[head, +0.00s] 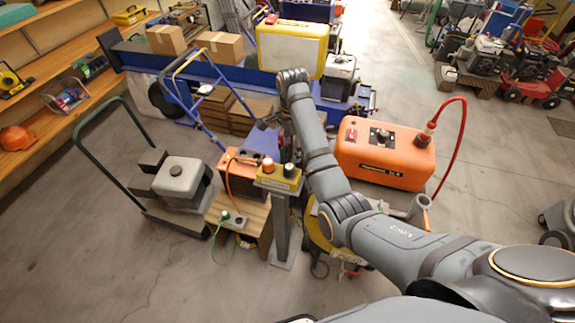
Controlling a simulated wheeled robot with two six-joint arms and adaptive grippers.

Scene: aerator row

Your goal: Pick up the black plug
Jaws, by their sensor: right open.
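My right arm comes in from the lower right and bends over at the top. Its gripper (268,123) is small and dark, partly hidden by the arm, just above the orange unit with a dark top (240,178). It is open and I see nothing held in it. A grey socket strip (231,219) lies on a wooden block, with a green-corded plug (224,214) at its left. A small dark spot on the strip may be the black plug or an empty socket; I cannot tell which. My left gripper is not in view.
A yellow control box (278,179) with an orange and a dark knob stands on a grey post beside the arm. A large orange tank (385,158) is to the right. A flat cart with a grey engine (183,178) is to the left. The floor in front is clear.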

